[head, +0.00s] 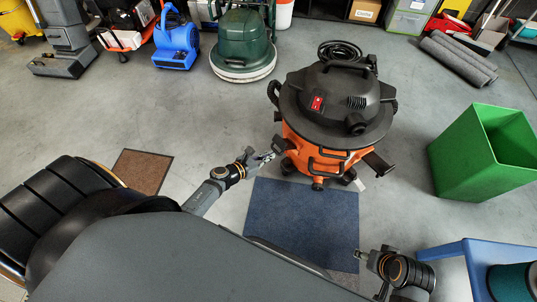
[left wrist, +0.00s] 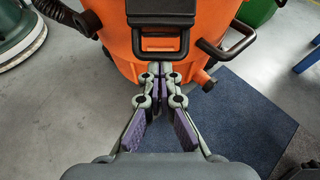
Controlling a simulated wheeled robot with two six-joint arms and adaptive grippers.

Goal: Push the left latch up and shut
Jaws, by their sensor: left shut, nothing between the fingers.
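The wet-dry vacuum (head: 335,110) has an orange drum and a black lid. Its left latch (head: 283,145) is black and juts from the drum's left side, below the lid. In the left wrist view the latch (left wrist: 160,22) is a black frame on the orange wall, straight ahead. My left gripper (head: 268,156) is shut and empty, its tips at the lower edge of the latch; the left wrist view shows the closed tips (left wrist: 160,68) just below it. I cannot tell whether they touch. My right gripper (head: 361,255) is low at the right, away from the vacuum, its jaws too small to read.
A blue mat (head: 305,218) lies in front of the vacuum, a brown mat (head: 142,171) to the left. A green bin (head: 460,155) and a blue table (head: 450,250) stand at right. A black front handle (left wrist: 228,48) juts out right of the latch.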

